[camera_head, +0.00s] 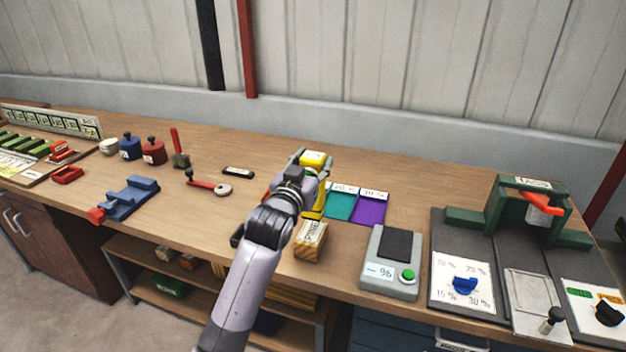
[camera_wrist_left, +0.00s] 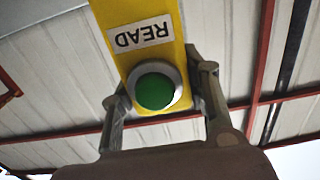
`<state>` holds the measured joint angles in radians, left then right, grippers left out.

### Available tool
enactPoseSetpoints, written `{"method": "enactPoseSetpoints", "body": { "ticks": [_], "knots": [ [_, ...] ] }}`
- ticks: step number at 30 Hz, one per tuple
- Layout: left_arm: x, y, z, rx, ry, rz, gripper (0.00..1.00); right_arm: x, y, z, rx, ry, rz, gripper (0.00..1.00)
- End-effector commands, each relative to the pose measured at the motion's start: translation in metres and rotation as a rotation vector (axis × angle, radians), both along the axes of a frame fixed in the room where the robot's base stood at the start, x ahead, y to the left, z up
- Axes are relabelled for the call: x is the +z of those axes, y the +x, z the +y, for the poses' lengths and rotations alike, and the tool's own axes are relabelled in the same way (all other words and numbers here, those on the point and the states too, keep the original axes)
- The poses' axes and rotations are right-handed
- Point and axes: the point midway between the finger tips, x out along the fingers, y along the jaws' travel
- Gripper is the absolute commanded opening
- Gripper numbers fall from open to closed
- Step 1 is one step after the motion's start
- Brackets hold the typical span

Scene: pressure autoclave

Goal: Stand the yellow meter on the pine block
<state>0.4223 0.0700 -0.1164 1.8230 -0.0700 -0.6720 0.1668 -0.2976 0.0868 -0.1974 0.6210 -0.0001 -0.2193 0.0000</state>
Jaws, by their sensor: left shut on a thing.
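The yellow meter (camera_head: 314,158) is in my left gripper (camera_head: 306,168), near the middle of the head view. In the left wrist view the yellow meter (camera_wrist_left: 150,60) fills the space between the two fingers of my left gripper (camera_wrist_left: 158,82). Its green button and upside-down READ label face the camera. The gripper and arm hide part of the meter in the head view. The pine block (camera_head: 311,243), labelled PINE, sits near the bench's front edge, nearer the camera than the meter. Whether the meter touches the bench is hard to tell. My right gripper is not in view.
Teal (camera_head: 341,205) and purple (camera_head: 369,207) pads lie right of the meter. A grey percent device (camera_head: 391,262) with a green button stands right of the block. A green press (camera_head: 520,212) is farther right. A red-handled tool (camera_head: 208,185) and blue clamp (camera_head: 130,197) lie left.

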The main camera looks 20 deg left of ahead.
Motion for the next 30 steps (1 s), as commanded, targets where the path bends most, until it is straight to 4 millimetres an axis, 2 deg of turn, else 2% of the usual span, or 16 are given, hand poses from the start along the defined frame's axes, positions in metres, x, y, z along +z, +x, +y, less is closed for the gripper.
{"method": "enactPoseSetpoints", "body": {
  "ticks": [9, 21, 22, 30],
  "knots": [
    [-0.040, 0.000, 0.000, 0.000, 0.001, -0.001, 0.00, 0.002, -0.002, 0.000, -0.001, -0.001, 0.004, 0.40],
    [-0.045, 0.000, 0.000, 0.000, 0.000, -0.002, 0.00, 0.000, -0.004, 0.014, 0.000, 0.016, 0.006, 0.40],
    [-0.047, 0.000, 0.000, 0.000, 0.000, 0.001, 0.43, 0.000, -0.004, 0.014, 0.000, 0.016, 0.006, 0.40],
    [-0.046, 0.000, 0.000, 0.000, 0.000, 0.001, 0.61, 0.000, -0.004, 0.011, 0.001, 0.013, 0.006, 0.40]
  ]
}}
